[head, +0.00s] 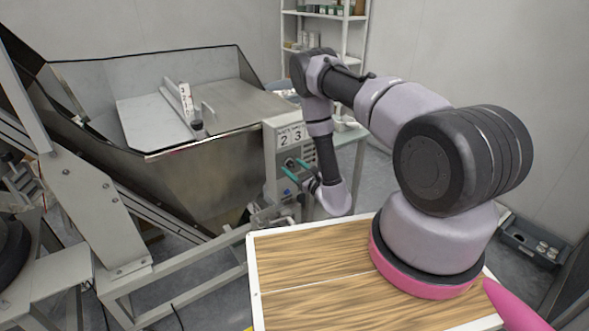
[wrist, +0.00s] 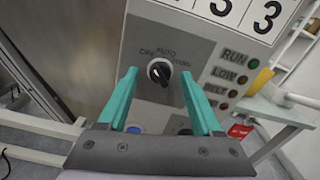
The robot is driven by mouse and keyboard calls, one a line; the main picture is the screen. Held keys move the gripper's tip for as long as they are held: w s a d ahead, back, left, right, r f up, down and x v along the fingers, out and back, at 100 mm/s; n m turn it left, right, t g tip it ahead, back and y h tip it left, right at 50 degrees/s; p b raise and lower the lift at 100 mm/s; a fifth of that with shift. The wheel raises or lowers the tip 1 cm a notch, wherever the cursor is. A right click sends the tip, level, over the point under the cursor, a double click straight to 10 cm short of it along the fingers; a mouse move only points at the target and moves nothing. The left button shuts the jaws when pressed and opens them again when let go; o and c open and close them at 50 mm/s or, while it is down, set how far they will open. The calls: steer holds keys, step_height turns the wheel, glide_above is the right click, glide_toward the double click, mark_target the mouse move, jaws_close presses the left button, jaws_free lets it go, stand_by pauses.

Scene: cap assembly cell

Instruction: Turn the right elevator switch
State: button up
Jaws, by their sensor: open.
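A black rotary switch (wrist: 159,72) sits on the grey face of a control box (wrist: 205,50) in the wrist view. "OFF" is printed at its upper left and "AUTO" above it; a third label to its right is partly hidden by a finger. Its exact pointing direction is hard to tell. My gripper (wrist: 158,74) is open, with its teal fingers on either side of the switch in the picture. Contact with it cannot be judged. In the head view my gripper (head: 296,172) is in front of the control box (head: 270,140), where the switch is too small to make out clearly.
Lamps labelled RUN, LOW and BELT (wrist: 243,62) line the panel's right side. A blue button (wrist: 135,129) shows low between the fingers. A large metal hopper (head: 195,175) stands left of the box. A wooden-topped surface (head: 310,290) lies under my arm.

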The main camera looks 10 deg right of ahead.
jaws_close()
steer(key=m, duration=0.4)
steer(key=shift+d, duration=0.1)
steer(key=m, duration=0.4)
steer(key=shift+m, duration=0.3)
steer(key=m, duration=0.9)
steer(key=shift+m, duration=0.3)
